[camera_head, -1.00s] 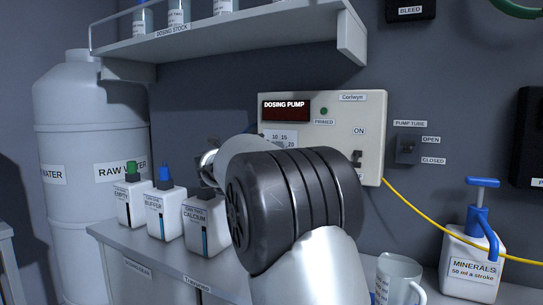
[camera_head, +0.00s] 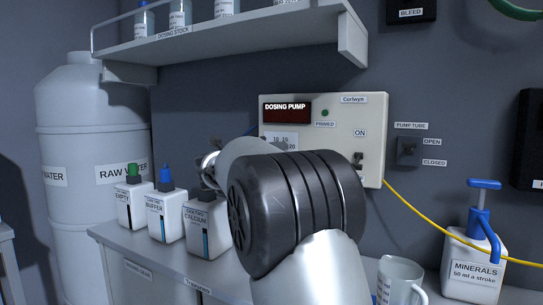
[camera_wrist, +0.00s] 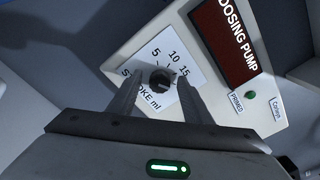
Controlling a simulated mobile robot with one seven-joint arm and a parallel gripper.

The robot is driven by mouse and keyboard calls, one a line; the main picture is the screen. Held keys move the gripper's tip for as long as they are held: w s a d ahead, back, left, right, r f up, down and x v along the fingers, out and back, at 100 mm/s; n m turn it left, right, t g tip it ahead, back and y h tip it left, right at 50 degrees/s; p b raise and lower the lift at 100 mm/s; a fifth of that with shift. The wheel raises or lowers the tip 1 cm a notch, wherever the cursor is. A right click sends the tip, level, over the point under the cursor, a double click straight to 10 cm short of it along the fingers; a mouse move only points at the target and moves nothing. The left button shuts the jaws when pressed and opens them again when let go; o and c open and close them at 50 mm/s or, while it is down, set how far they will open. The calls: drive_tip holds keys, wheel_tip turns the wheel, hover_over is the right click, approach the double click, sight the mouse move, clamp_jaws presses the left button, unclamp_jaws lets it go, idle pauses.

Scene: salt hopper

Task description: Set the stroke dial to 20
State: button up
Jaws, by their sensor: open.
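The dosing pump box (camera_head: 345,110) is on the wall, with a dark red display. In the wrist view, its stroke dial (camera_wrist: 160,79) is a small dark knob on a white scale card marked 5, 10, 15 and "STROKE ml". My gripper (camera_wrist: 158,82) is open, with one finger on each side of the knob. I cannot tell whether the fingers touch it. The 20 mark is not readable in the wrist view, and the knob's pointer setting is unclear.
A switch (camera_head: 357,160) sits on the box's right side, beside a pump tube switch (camera_head: 407,151). Below are several labelled bottles (camera_head: 165,215), a clear jug (camera_head: 400,280) and a minerals pump bottle (camera_head: 474,260). A shelf (camera_head: 230,40) hangs above. A yellow tube (camera_head: 430,222) runs right.

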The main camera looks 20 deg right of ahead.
drive_tip(key=p+v, duration=0.1)
drive_tip(key=v, duration=1.6)
drive_tip(key=shift+a, duration=0.2)
drive_tip(key=shift+s, duration=0.15)
